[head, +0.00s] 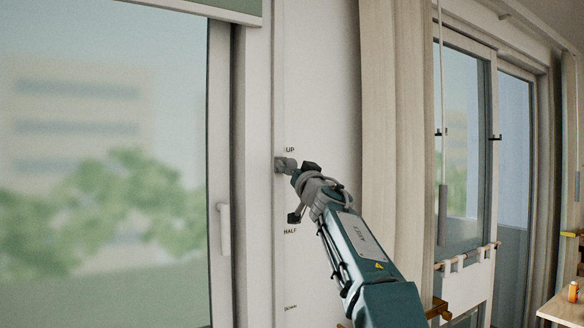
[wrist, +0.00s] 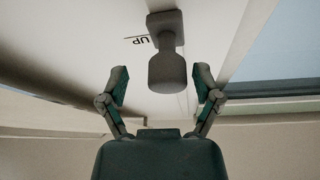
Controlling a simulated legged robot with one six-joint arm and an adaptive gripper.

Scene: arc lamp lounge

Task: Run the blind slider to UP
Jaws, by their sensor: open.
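The blind slider is a grey knob (head: 285,165) on the white wall strip, a little below the printed UP label (head: 290,150). HALF (head: 290,231) and DOWN (head: 290,307) are printed lower on the strip. In the wrist view the knob (wrist: 167,70) points toward me, and the UP label (wrist: 137,41) appears upside down beside its base. My gripper (head: 303,186) is at the knob. In the wrist view my gripper (wrist: 161,75) is open, with one finger on each side of the knob and a visible gap to both.
A green blind (head: 235,8) shows at the top of the large window, whose frame has a white handle (head: 224,228). A beige curtain (head: 395,130) hangs right of the strip. A wooden table (head: 565,308) with an orange item (head: 573,292) stands at lower right.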

